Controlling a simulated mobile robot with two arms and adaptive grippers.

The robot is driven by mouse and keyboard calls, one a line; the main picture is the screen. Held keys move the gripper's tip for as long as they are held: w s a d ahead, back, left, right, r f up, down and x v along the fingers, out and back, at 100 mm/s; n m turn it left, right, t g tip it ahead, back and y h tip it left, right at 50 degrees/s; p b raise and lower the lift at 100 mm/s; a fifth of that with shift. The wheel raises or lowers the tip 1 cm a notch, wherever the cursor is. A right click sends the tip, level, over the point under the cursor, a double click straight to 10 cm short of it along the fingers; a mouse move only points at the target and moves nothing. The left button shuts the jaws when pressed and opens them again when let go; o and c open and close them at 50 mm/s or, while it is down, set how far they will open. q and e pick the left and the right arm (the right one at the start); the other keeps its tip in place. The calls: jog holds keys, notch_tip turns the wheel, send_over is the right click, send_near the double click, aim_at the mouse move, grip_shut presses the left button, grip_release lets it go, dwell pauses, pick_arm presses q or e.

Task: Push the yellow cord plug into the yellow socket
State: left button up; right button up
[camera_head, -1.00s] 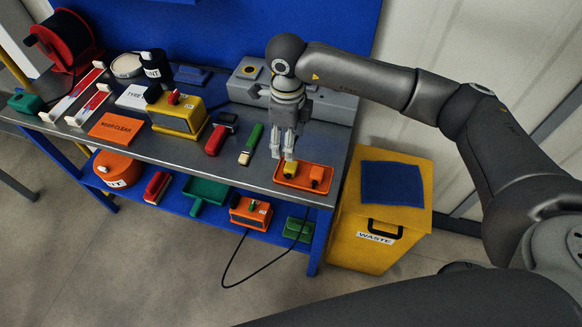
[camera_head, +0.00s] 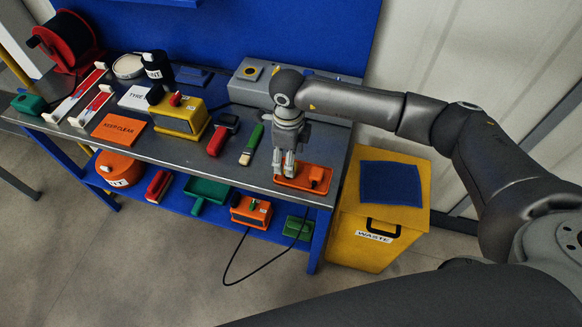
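My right gripper (camera_head: 284,172) points down into the left half of the orange tray (camera_head: 305,187) at the front right of the bench. The yellow plug lay there a moment ago and is now largely hidden by the fingers. I cannot tell whether the fingers are closed on it. An orange plug (camera_head: 317,175) lies in the right half of the tray. A yellow-framed socket (camera_head: 251,73) is on the left part of the long grey box (camera_head: 243,90) at the back of the bench. My arm hides part of the box. My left gripper is not in view.
A green-handled brush (camera_head: 252,145) and a red-and-black tool (camera_head: 217,140) lie left of the tray. A yellow device (camera_head: 180,118) stands farther left. A yellow waste bin (camera_head: 346,240) stands right of the bench. The bench strip between brush and tray is clear.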

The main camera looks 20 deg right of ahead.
jog(key=f, duration=0.1)
jog(key=f+p, duration=0.1)
jog(key=f, duration=0.1)
jog(key=shift+s+d+f+p, duration=0.1)
jog(key=shift+d+f+p, duration=0.2)
jog(key=shift+p, duration=0.1)
jog(key=shift+f, duration=0.55)
jog(key=shift+c, duration=0.4)
jog(key=c, duration=1)
